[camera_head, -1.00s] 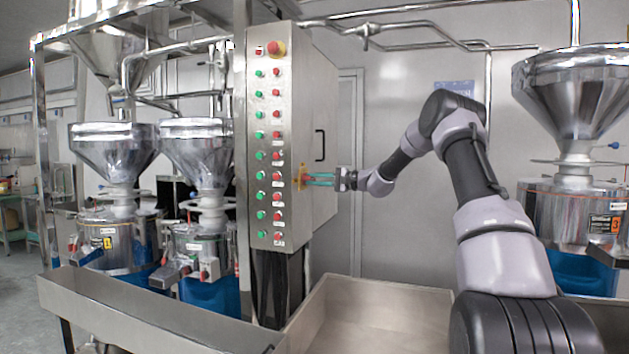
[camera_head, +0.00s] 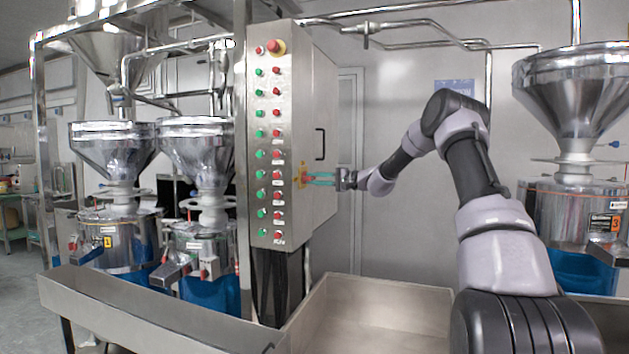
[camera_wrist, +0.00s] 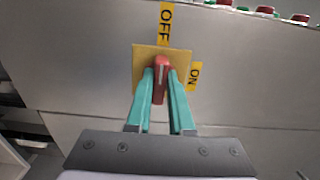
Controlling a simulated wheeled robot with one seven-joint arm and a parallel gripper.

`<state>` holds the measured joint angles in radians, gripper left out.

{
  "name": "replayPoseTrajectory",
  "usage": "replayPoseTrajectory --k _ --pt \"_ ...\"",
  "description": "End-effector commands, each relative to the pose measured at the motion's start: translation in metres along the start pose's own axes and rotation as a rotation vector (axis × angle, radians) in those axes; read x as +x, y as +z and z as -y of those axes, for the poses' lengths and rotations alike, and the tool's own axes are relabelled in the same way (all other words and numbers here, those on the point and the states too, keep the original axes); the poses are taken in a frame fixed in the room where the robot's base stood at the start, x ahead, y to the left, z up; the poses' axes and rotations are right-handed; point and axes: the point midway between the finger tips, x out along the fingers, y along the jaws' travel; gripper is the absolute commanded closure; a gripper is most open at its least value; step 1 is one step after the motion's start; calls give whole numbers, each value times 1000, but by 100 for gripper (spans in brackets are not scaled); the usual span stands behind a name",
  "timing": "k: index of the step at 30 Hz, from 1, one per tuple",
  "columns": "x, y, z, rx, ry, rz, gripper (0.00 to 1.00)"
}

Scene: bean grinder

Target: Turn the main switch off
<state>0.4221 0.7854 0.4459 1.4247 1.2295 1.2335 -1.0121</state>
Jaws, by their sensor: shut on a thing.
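The main switch (camera_wrist: 161,68) is a red knob on a yellow square plate (camera_wrist: 145,55), on the side face of the steel control cabinet. In the wrist view its white line points up the picture, towards the OFF label (camera_wrist: 166,24). The ON label (camera_wrist: 195,76) is at the right of the plate. In the head view the yellow plate (camera_head: 302,173) shows small on the cabinet's side. My gripper (camera_wrist: 161,75) has its green fingers shut on the red knob, one on each side. It also shows in the head view (camera_head: 308,178), reaching in from the right.
The cabinet front (camera_head: 268,150) carries columns of green and red buttons and a red emergency knob (camera_head: 275,47) on top. A black handle (camera_head: 320,144) is on the cabinet's side, above my gripper. A steel trough (camera_head: 375,300) lies below my arm.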

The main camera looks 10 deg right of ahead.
Motion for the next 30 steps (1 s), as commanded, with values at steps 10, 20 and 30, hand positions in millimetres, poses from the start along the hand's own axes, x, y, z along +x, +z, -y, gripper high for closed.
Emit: replayPoseTrajectory --k 10,20,30 --pt "0 0 -1 0 2 0 50" --pt "-33 -1 0 2 2 -4 50" --pt "-96 -1 -1 0 3 -3 50"
